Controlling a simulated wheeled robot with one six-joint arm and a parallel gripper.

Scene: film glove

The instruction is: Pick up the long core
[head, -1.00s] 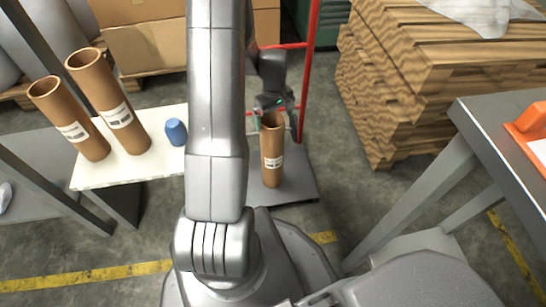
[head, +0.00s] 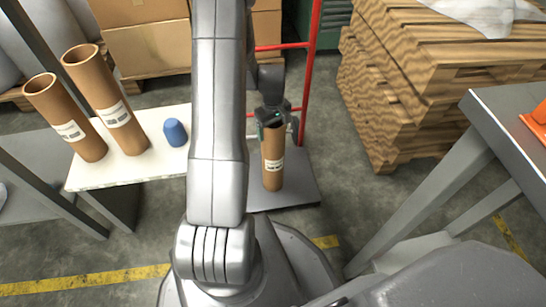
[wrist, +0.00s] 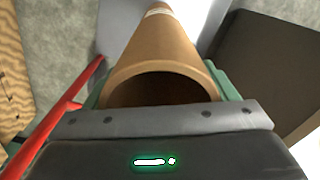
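A brown cardboard core (head: 273,176) with a white label stands upright on the grey platform of a red-framed cart. My gripper (head: 277,123) is at its top end, with its fingers spread on either side of the tube. In the wrist view the core (wrist: 160,45) runs away from me, its open end close in front of the palm. The green fingers of my gripper (wrist: 163,92) flank it; any contact is hard to tell. Two more brown cores, a left one (head: 66,118) and a right one (head: 107,100), stand on a white-topped table at the left.
A blue object (head: 175,132) stands on the white tabletop (head: 130,177) beside those cores. The red cart frame (head: 309,75) rises just right of my gripper. Stacked wooden pallets (head: 395,105) stand further right, and a grey table (head: 515,115) is at the right edge.

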